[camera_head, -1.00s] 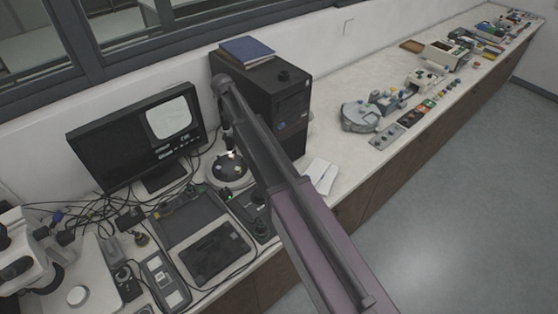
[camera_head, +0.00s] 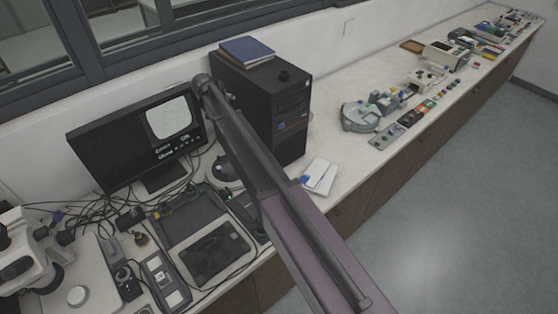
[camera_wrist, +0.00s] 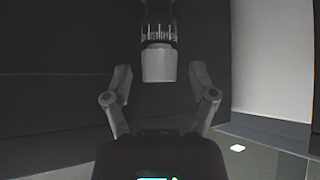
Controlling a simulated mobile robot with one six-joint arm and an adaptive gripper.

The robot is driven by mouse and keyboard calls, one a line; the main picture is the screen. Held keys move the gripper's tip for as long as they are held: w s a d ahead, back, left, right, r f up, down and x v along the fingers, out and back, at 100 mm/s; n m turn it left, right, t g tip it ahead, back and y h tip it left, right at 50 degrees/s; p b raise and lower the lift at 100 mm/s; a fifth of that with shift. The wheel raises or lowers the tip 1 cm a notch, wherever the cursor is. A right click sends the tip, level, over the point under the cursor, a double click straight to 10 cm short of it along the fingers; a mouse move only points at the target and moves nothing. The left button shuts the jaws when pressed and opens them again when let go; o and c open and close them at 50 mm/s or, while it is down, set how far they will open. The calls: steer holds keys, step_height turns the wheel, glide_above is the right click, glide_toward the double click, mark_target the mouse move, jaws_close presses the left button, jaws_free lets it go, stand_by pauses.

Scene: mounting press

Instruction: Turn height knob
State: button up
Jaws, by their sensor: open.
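In the wrist view my gripper (camera_wrist: 160,76) is open, with one finger on each side of the picture's middle. A dark upright cylinder with white scale marks (camera_wrist: 158,27) comes down from the top edge. Its pale grey lower end (camera_wrist: 158,63) shows between the fingertips, with a visible gap on both sides. It may be the height knob, but I cannot tell for sure. How far it is in depth from the fingertips is unclear. In the head view my arm hides the gripper and the cylinder. A round dark stage (camera_head: 222,168) shows partly beside my arm.
A monitor (camera_head: 125,145) stands left of my arm, and a black computer tower (camera_head: 290,125) stands right of it. Cables and flat devices (camera_head: 215,250) crowd the bench in front. A white microscope (camera_head: 25,245) is at the far left. White papers (camera_head: 319,177) lie by the tower.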

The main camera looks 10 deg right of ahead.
steer(key=shift+w+m+g+h, duration=0.1)
steer(key=shift+m+g+h, duration=0.2)
steer(key=shift+m+h, duration=0.5)
steer(key=shift+s+r+m+p, duration=0.25)
steer(key=shift+r+m+p, duration=0.05)
steer(key=shift+r, duration=0.05)
steer(key=p+v, duration=1)
steer(key=v, duration=0.3)
steer(key=s+d+f+n+g+y+b, duration=0.1)
steer(key=s+d+f+g+b, duration=0.1)
steer(key=s+d+f+b, duration=0.6)
steer(key=s+d+f+n+g+y+b, duration=0.1)
steer(key=s+d+f+n+g+b, duration=0.1)
steer(key=s+d+f+b, duration=0.7)
steer(key=d+f+g+b, duration=0.1)
steer(key=d+f, duration=0.3)
steer(key=d, duration=0.3)
steer(key=shift+f, duration=0.2)
steer(key=shift+s, duration=0.1)
steer(key=s+d+f+n+g+y+b, duration=0.1)
steer(key=s+d, duration=0.3)
steer(key=s, duration=0.4)
steer(key=s+d+f+n+g+y+b, duration=0.1)
steer(key=s+d+f+n+y+b, duration=0.1)
steer(key=s, duration=0.6)
steer(key=d+f, duration=0.1)
steer(key=d, duration=0.1)
steer(key=shift+s+d+n+g, duration=0.3)
steer(key=shift+d, duration=0.05)
